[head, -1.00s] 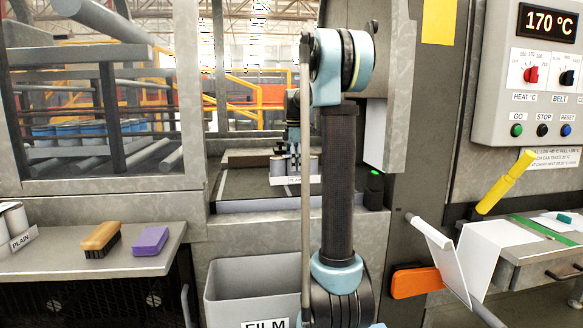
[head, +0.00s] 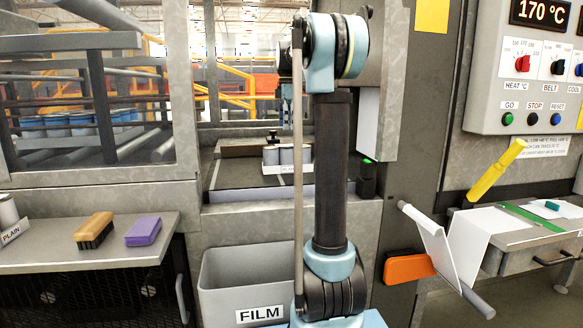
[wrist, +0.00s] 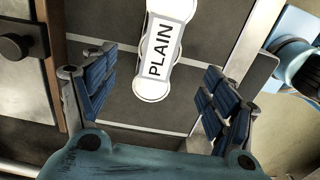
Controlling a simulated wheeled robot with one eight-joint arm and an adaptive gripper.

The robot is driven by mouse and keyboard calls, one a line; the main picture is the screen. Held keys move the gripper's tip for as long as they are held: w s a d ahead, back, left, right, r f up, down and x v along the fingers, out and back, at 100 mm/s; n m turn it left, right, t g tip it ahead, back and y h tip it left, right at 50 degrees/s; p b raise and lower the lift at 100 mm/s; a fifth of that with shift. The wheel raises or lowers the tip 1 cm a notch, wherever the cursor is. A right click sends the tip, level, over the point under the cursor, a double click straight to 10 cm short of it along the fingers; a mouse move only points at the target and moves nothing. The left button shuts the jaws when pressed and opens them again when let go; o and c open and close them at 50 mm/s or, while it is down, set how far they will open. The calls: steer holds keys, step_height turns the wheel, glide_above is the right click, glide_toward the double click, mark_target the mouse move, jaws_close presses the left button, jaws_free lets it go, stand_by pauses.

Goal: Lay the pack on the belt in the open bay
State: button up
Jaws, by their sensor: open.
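The pack (head: 272,157), a few pale cans with a white label, stands on the dark belt (head: 235,176) in the open bay, partly hidden by my arm. In the wrist view the label of the pack (wrist: 166,50) reads PLAIN, and the pack lies on the belt (wrist: 128,98) ahead of my fingers. My gripper (wrist: 150,95) is open and empty, its two blue-padded fingers wide apart and clear of the pack. In the head view my gripper is above the pack, mostly hidden behind my arm.
A side table (head: 85,250) at left holds another PLAIN pack (head: 8,217), a brush (head: 95,229) and a purple block (head: 143,232). A grey FILM bin (head: 235,285) stands below the bay. The control panel (head: 530,90) is at right. The bay's frame borders the belt.

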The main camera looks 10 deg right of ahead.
steer(key=s+f+m, duration=0.5)
steer(key=s, duration=0.7)
steer(key=s+a+f+m+t, duration=0.1)
steer(key=s+f+m, duration=1.1)
steer(key=s+f, duration=1.6)
steer(key=shift+s+f+m+t, duration=0.3)
steer(key=shift+s+m+t, duration=0.1)
steer(key=shift+s+t, duration=0.2)
steer(key=shift+w, duration=0.1)
